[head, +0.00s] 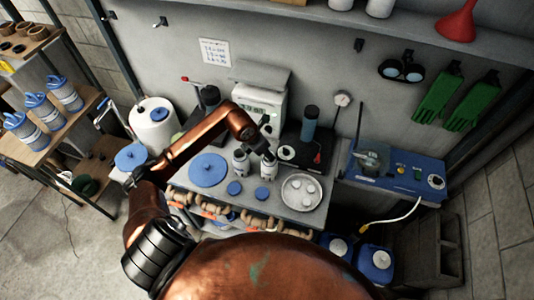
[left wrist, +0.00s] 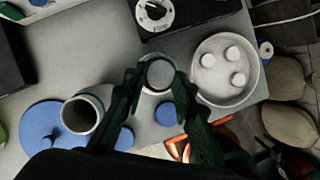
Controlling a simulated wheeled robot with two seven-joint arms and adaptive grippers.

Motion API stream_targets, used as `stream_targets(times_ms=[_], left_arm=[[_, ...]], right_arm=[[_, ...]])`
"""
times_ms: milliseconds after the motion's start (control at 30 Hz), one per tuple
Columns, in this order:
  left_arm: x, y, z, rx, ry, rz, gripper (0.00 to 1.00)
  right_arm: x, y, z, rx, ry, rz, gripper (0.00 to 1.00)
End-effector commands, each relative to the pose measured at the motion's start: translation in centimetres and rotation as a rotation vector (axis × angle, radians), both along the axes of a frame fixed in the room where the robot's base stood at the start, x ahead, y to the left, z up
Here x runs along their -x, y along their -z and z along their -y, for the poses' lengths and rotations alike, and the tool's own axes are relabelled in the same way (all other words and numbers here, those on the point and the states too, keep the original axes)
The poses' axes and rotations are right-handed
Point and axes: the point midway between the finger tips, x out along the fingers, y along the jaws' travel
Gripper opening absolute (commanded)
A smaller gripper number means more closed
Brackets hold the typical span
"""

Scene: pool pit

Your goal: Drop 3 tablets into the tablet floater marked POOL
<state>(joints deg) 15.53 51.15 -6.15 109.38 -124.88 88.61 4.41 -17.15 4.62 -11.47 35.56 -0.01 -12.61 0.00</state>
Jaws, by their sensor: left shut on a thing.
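My left gripper (head: 267,156) is shut on a white round tablet (left wrist: 160,73). It holds the tablet directly over the mouth of the right-hand tablet floater (head: 267,169); the tablet and fingers hide most of that mouth in the left wrist view. A second floater (head: 240,164) stands upright beside it, to the left; its mouth (left wrist: 82,112) is open. I cannot read the marking on either floater. A round metal dish (head: 289,203) to the right holds three white tablets, also clear in the left wrist view (left wrist: 234,56). My right gripper is not in view.
Two small blue caps (head: 234,188) (head: 262,194) and a large blue lid (head: 208,170) lie on the bench. A scale (head: 259,102) and a black device (head: 303,150) stand behind. A blue case (head: 398,172) is at the right. The bench's front edge is close.

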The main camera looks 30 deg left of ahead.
Motion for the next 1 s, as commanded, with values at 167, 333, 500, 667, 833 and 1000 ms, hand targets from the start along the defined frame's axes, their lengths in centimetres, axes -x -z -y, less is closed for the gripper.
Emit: stream_targets(times_ms=[167, 333, 500, 667, 833, 1000], left_arm=[[-0.01, 0.01, 0.02, -0.001, 0.001, 0.000, 0.08], [-0.02, -0.02, 0.02, -0.001, 0.000, 0.001, 0.28], [-0.02, -0.03, 0.01, -0.001, 0.000, 0.000, 0.39], [-0.01, -0.02, 0.01, -0.001, 0.000, 0.000, 0.45], [-0.01, -0.01, 0.00, -0.001, 0.000, 0.000, 0.45], [-0.01, -0.01, -0.01, -0.001, 0.000, 0.000, 0.45]], right_arm=[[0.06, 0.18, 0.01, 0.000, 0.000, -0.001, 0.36], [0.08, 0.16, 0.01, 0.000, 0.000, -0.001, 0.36], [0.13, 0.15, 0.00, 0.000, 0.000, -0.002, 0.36], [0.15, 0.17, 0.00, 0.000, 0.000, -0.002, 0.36], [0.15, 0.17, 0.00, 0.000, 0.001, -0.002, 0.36], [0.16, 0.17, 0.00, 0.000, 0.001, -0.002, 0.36]])
